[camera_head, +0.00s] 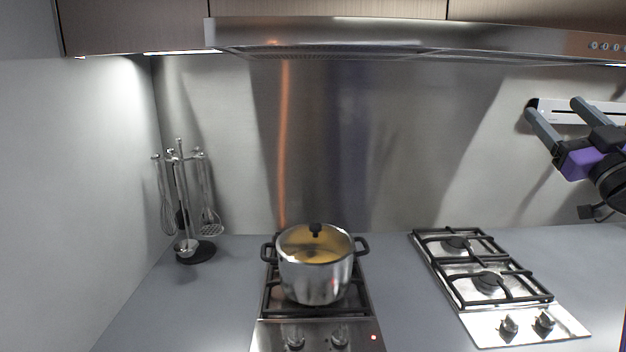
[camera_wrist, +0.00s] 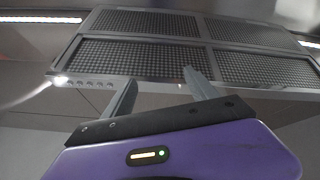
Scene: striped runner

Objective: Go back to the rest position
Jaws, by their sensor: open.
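My gripper (camera_head: 560,118) is at the right edge of the head view, raised above the counter and in front of the back wall. Its two grey fingers are apart with nothing between them. In the wrist view my gripper (camera_wrist: 160,90) shows its fingers spread, pointing up toward the underside of the range hood (camera_wrist: 140,52). A steel pot (camera_head: 316,279) with a glass lid stands on the left hob (camera_head: 262,325), well to the left of my gripper.
The right hob (camera_head: 480,325) is empty, below and left of my gripper. The range hood (camera_head: 330,35) runs along the top. A utensil stand (camera_head: 195,252) is at the left. A strip with sockets (camera_head: 580,112) is on the wall behind my gripper. The counter (camera_head: 395,290) between the hobs is clear.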

